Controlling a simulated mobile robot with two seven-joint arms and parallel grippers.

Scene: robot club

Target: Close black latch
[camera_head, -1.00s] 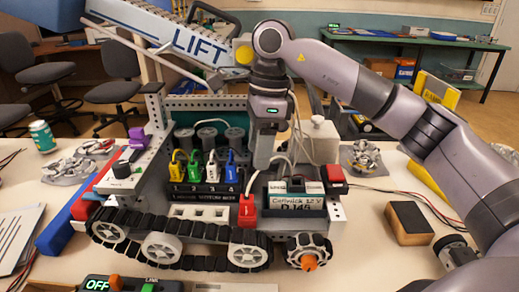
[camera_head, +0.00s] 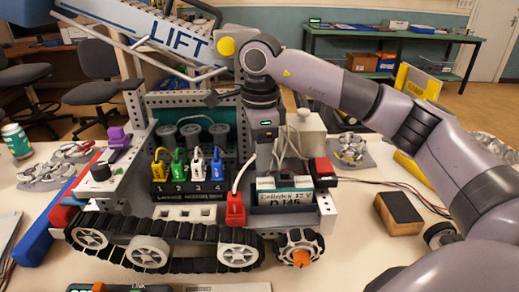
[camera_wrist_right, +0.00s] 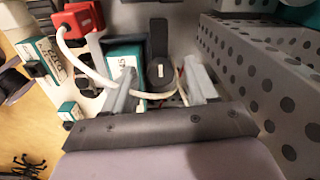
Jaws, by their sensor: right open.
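A tracked vehicle (camera_head: 190,232) stands on the table with a battery (camera_head: 296,196) in a dark tray at its right end. In the right wrist view the battery (camera_wrist_right: 125,58) has a teal and white label. Beside it is a black latch-like piece (camera_wrist_right: 161,68) with a rounded end and a small pale label; whether it is fastened I cannot tell. My right gripper (camera_head: 266,160) points down behind the battery. In the right wrist view its fingers (camera_wrist_right: 162,88) are apart, with the black piece between them. Contact is not clear. My left gripper is not in view.
A white cable from a red plug (camera_wrist_right: 80,20) crosses near the fingers. A perforated grey wall (camera_wrist_right: 255,75) stands close on the right in the wrist view. The blue-and-white LIFT arm (camera_head: 150,28) is above. A wood-and-black block (camera_head: 398,212) lies right on the table.

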